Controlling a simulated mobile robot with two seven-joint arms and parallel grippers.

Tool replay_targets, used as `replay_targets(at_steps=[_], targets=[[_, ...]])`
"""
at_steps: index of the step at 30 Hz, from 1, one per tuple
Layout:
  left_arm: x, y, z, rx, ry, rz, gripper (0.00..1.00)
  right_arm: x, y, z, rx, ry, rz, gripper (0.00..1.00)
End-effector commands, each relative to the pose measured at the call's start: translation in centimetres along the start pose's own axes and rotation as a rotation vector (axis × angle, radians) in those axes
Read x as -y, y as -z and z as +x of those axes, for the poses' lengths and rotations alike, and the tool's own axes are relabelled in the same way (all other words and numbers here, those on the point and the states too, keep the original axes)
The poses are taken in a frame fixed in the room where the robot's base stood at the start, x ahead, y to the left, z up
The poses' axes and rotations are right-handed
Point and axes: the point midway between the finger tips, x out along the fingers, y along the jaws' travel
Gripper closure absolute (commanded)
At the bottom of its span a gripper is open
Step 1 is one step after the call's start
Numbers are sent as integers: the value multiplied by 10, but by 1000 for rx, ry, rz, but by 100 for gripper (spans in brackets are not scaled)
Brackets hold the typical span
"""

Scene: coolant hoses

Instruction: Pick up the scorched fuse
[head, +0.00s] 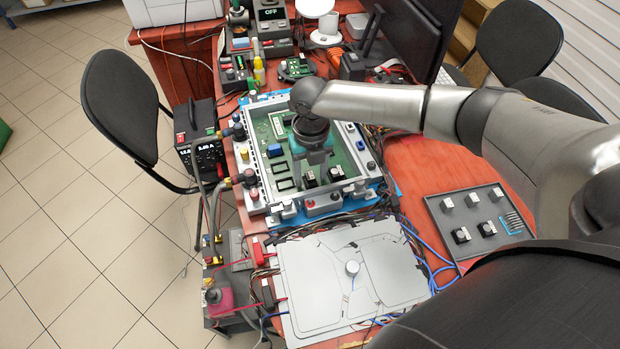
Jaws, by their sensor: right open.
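My right gripper (311,174) comes in from the right and points down over the green circuit board (275,160) in the open grey housing (250,196). Its jaws are open. Two small dark blocks with light tops sit at the board's near edge: one block (309,179) is close to or below the fingertips, the other block (336,173) is just to their right. I cannot tell which of them is the scorched fuse, or whether the fingers touch either. The gripper body hides part of the board. My left gripper is not in view.
A dark tray (440,222) with light and black blocks lies at right on the red table. A grey cover plate (320,285) lies in front of the housing. Cables (425,245) run beside it. A monitor (410,35) stands behind. Red tabletop (425,165) is free at right.

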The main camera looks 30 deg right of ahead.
Motion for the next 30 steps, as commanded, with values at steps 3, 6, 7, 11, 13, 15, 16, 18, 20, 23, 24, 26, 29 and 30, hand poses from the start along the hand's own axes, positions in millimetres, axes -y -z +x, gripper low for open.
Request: replay_targets(at_steps=[3,6,7,11,13,15,16,18,20,23,24,26,29,30], targets=[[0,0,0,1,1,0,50,0,0,-1,0,0,0,44],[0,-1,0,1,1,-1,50,0,0,-1,0,-1,0,55],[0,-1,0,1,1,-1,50,0,0,-1,0,-1,0,58],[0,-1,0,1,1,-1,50,0,0,-1,1,-1,0,73],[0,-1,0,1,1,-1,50,0,0,-1,1,-1,0,81],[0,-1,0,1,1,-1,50,0,0,-1,1,-1,0,89],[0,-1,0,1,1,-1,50,0,0,-1,1,-1,0,92],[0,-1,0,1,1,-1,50,0,0,-1,1,-1,0,100],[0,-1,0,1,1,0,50,-1,0,-1,1,-1,0,100],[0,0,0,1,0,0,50,-1,0,-1,1,-1,0,100],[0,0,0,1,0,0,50,0,0,-1,1,-1,0,100],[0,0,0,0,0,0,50,0,0,-1,1,-1,0,100],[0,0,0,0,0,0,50,0,0,-1,1,-1,0,100],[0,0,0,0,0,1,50,0,0,-1,1,-1,0,100]])
